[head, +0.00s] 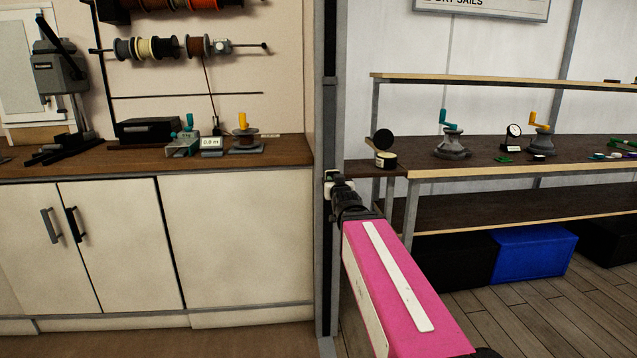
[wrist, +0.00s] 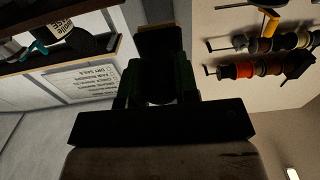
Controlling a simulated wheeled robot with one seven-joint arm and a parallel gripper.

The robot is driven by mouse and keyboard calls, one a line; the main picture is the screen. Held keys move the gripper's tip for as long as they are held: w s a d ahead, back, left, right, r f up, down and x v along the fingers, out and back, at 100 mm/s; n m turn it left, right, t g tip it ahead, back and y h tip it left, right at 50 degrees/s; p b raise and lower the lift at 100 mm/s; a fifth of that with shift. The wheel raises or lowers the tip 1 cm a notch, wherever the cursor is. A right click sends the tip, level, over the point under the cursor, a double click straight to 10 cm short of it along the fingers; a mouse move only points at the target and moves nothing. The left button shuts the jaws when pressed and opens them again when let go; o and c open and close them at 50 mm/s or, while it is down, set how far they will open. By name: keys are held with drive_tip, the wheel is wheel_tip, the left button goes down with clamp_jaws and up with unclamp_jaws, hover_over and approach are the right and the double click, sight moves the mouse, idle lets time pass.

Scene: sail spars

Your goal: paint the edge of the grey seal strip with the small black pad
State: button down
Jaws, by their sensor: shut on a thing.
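My gripper (head: 334,184) is at the far end of my pink arm, in front of the upright post, and looks small and dark in the head view. In the wrist view my gripper (wrist: 160,82) is shut on a small dark block, which looks like the small black pad (wrist: 161,40). The block's far face catches a brownish light. A tall upright strip with grey edges, possibly the grey seal strip (head: 329,60), runs down the post behind the gripper. I cannot tell whether the pad touches it.
An open tin (head: 385,160) with its black lid up stands on the shelf end (head: 375,172), right of the gripper. A wooden counter (head: 90,160) with tools is at left. Winches and small parts fill the right shelf (head: 480,168). A blue bin (head: 535,252) is below.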

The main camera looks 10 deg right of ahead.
sight(332, 175)
drive_tip(key=shift+w, duration=2.3)
drive_tip(key=shift+w, duration=0.15)
drive_tip(key=shift+w, duration=0.25)
drive_tip(key=shift+w, duration=0.5)
drive_tip(key=shift+r, duration=0.15)
drive_tip(key=shift+r, duration=1.45)
drive_tip(key=shift+r, duration=0.1)
drive_tip(key=shift+r, duration=1.4)
